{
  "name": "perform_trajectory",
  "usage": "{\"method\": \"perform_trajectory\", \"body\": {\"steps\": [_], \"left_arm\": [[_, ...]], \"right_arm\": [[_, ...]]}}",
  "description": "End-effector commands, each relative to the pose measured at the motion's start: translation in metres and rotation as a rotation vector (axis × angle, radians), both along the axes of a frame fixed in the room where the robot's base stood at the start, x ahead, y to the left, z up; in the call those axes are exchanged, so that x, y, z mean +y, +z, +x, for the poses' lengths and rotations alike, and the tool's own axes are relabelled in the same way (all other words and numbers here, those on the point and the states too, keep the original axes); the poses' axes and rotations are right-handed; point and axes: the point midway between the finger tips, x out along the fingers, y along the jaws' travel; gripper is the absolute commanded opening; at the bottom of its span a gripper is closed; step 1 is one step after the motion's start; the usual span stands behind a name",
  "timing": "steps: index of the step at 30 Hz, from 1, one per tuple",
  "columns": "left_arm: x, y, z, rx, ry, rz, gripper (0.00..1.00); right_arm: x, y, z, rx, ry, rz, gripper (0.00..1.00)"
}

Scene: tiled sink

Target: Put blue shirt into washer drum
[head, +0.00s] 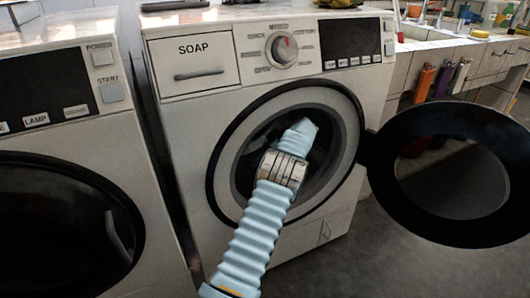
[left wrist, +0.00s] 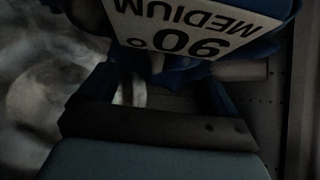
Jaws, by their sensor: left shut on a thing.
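The washer (head: 165,125) stands in the middle of the head view with its round door (head: 380,185) swung open to the right. My left arm reaches up from the bottom into the mouth of the drum (head: 322,165). My left gripper's fingers are hidden inside the drum in the head view. In the left wrist view, my left gripper (left wrist: 158,75) is shut on the blue shirt (left wrist: 262,48). A white label reading "MEDIUM 90°" shows upside down on it. Most of the shirt is out of view, and the head view does not show it. My right gripper is not in view.
A second washer (head: 60,215) with a closed dark door stands at the left. A tiled sink counter (head: 420,60) is at the back right, with several coloured bottles (head: 432,82) beside it. The open door takes up the right side. Grey floor is clear at the lower right.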

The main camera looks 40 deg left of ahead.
Motion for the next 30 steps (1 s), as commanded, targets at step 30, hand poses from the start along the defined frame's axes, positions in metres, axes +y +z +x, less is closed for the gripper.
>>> {"method": "perform_trajectory", "body": {"steps": [30], "left_arm": [[0.000,-0.041,0.000,0.000,0.001,0.001,0.49]], "right_arm": [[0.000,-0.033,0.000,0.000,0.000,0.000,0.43]]}}
